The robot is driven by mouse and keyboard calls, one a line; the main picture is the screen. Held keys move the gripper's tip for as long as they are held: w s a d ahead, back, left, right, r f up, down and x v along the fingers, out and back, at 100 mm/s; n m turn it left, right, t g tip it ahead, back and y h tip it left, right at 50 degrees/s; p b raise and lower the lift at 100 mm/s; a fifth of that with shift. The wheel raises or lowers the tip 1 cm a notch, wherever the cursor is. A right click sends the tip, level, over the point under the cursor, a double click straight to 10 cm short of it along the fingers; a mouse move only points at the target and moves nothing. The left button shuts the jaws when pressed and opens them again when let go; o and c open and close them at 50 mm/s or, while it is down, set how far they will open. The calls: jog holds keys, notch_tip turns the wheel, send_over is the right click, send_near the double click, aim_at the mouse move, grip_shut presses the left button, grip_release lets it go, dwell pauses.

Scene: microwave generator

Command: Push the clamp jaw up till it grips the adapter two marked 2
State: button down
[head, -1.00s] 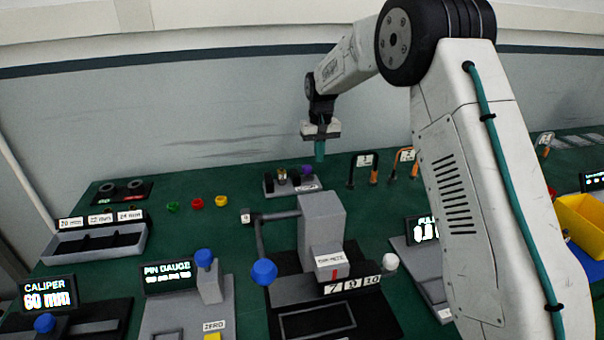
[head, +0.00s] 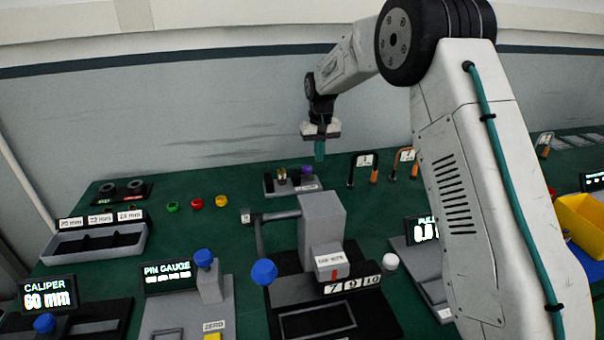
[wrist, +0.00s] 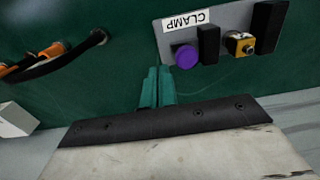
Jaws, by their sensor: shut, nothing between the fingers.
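The clamp (wrist: 227,20) is a grey plate labelled CLAMP in the wrist view. A dark block with a purple knob (wrist: 186,56), seemingly the jaw (wrist: 208,43), stands left of a yellow adapter (wrist: 239,43) with a dark round end. Another dark block (wrist: 266,28) stands right of the adapter. A narrow gap seems to show between jaw and adapter. I cannot read a number on the adapter. My gripper (wrist: 157,88) is shut and empty, apart from the knob and to its lower left. In the head view my gripper (head: 319,151) hangs near the clamp (head: 291,187).
Black-and-orange cable loops labelled 1 (head: 363,167) and 2 (head: 404,162) stand right of the clamp. A grey machine (head: 321,220) with blue-knobbed lever is in front. Green, red and yellow rings (head: 197,203) lie left. Bare green bench lies between.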

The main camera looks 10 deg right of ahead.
aim_at(309, 167)
jog(key=shift+f, duration=0.2)
jog(key=shift+f, duration=2.35)
jog(key=shift+a, duration=2.2)
dwell(1.3)
jog(key=shift+d, duration=0.3)
jog(key=shift+d+r, duration=0.1)
jog(key=shift+d, duration=0.25)
jog(key=shift+r, duration=3.95)
